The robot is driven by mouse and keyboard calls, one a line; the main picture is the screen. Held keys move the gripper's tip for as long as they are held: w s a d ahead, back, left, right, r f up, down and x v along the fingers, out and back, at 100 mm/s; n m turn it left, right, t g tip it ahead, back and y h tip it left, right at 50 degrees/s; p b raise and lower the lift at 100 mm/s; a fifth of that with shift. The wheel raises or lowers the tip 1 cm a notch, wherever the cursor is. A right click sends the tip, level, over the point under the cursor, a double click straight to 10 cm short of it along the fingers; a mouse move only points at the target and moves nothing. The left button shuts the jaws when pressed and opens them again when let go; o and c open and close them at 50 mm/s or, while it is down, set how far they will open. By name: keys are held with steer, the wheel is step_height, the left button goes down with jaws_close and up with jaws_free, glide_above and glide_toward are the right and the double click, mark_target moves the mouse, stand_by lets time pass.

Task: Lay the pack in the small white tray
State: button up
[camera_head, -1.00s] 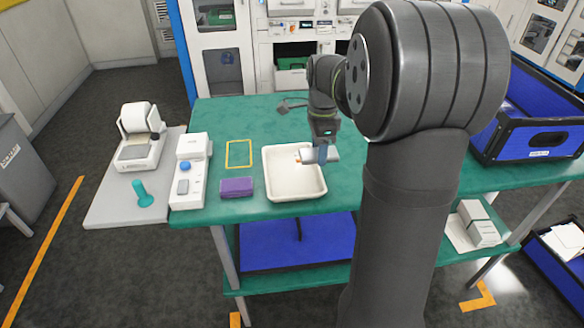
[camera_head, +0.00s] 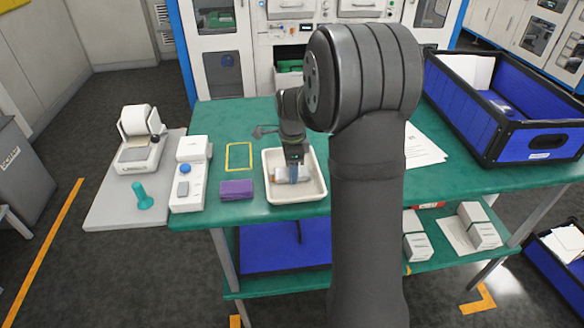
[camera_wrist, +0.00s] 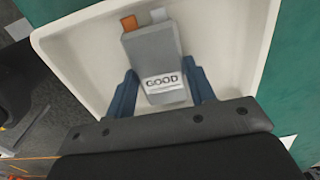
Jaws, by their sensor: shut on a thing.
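The pack is a small grey block (camera_wrist: 155,62) with a "GOOD" label and an orange and a pale tab at its far end in the wrist view. My gripper (camera_wrist: 162,88) is shut on it, one blue finger on each side. In the head view my gripper (camera_head: 293,178) points down over the small white tray (camera_head: 318,190), with the pack (camera_head: 280,179) inside the tray's outline. The tray's inner floor and walls (camera_wrist: 235,50) surround the pack in the wrist view. I cannot tell whether the pack touches the tray floor.
A purple block (camera_head: 237,189) lies left of the tray, near a yellow outline (camera_head: 238,156). A white device with a blue button (camera_head: 188,185) stands further left. White papers (camera_head: 424,147) and a blue crate (camera_head: 540,146) are at the right.

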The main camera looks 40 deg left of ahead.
steer(key=shift+f, duration=0.15)
steer(key=o, duration=1)
step_height(320, 180, up, 12)
steer(key=shift+r, duration=0.2)
